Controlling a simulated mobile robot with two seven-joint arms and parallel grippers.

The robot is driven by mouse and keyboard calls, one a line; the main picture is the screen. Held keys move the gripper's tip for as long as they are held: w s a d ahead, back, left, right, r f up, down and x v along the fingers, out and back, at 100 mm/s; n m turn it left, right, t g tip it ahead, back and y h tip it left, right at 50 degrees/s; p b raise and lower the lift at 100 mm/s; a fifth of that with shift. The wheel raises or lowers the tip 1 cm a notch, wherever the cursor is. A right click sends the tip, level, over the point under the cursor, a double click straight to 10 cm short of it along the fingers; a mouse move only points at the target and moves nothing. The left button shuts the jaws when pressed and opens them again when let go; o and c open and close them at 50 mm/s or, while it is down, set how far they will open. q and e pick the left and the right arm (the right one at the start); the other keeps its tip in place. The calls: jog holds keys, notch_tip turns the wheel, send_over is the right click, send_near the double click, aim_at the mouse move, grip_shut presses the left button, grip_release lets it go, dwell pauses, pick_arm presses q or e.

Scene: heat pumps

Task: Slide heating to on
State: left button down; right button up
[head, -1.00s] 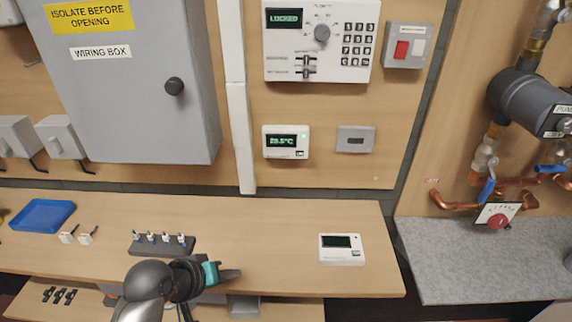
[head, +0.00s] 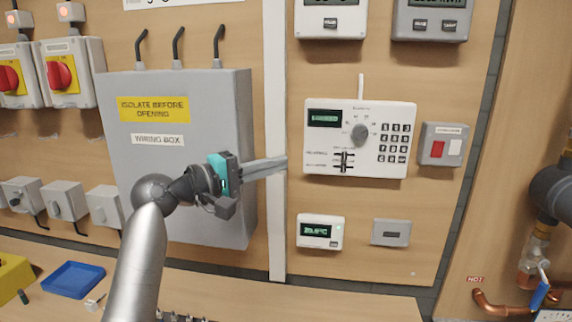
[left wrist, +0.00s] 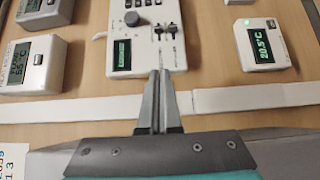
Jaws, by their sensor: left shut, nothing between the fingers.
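The white control panel (head: 360,138) is on the wooden wall right of the white vertical trunking. It has a green-lit display (head: 325,118), a grey dial (head: 360,134), a keypad and two small dark sliders (head: 344,160) at its lower left, whose labels are too small to read. The panel also shows in the left wrist view (left wrist: 140,52), with the sliders (left wrist: 165,31) beyond my fingertips. My left gripper (head: 284,163) is shut and empty, pointing right, with its tips close to the panel's left edge. In the left wrist view its fingers (left wrist: 160,76) are together. My right gripper is not in view.
A grey wiring box (head: 185,200) stands behind my left arm. Below the panel are a white thermostat (head: 320,231) and a grey plate (head: 391,232). A blue tray (head: 73,279) lies on the bench.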

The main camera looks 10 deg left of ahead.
aim_at(346, 156)
pick_arm(q)
jog(key=x, duration=0.7)
jog(key=shift+w+d+p, duration=0.25)
jog(key=shift+d+p, duration=0.1)
jog(key=shift+p, duration=0.05)
jog(key=d, duration=0.3)
jog(key=shift+d+p, duration=0.2)
jog(key=shift+p, duration=0.2)
jog(key=shift+w+d+f, duration=0.1)
jog(key=shift+d, duration=0.3)
jog(key=shift+a, duration=0.1)
jog(key=shift+d+p, duration=0.7)
jog(key=shift+d, duration=0.5)
jog(key=shift+a, duration=0.1)
